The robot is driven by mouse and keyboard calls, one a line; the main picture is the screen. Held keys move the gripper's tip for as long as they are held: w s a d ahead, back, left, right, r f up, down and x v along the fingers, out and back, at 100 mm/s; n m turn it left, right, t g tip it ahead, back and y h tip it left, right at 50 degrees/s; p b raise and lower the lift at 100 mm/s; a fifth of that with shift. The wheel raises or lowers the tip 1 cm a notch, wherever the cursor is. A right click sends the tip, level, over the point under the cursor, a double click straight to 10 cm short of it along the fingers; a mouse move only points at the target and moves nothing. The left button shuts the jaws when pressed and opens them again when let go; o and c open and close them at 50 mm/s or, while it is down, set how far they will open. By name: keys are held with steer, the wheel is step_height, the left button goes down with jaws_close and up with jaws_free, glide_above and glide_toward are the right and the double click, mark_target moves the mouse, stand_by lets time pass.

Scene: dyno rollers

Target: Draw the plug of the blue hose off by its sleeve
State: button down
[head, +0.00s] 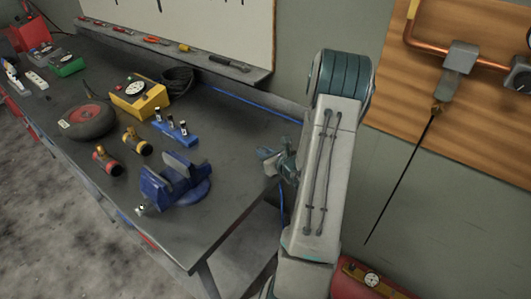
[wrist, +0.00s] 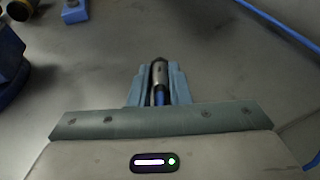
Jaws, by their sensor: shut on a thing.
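My gripper (wrist: 158,84) is shut on the plug (wrist: 160,70) of the blue hose, a grey metal piece between the two fingers. The plug's front end points away from my wrist, and no socket shows around it in the wrist view. The blue hose (wrist: 160,98) shows just behind the plug. More of the hose (wrist: 285,28) lies at the upper right of that view. In the head view my gripper (head: 274,158) is over the bench's right end, partly hidden by my arm. The blue hose (head: 255,107) runs along the bench's back; the plug is not clear there.
The grey bench (head: 225,215) carries a blue vise (head: 175,185), a blue rack (head: 176,131), brass-coloured fittings (head: 137,143), a wheel (head: 88,121) and a yellow gauge box (head: 140,98). At right, a copper pipe (head: 440,45) is on a wooden board. A red tank (head: 365,285) is below.

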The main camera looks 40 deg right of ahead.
steer(key=c, duration=1.3)
jaws_free()
steer(key=shift+s, duration=0.1)
steer(key=b+v, duration=0.2)
steer(key=v, duration=1.1)
steer(key=shift+s+r, duration=0.15)
steer(key=shift+s, duration=0.15)
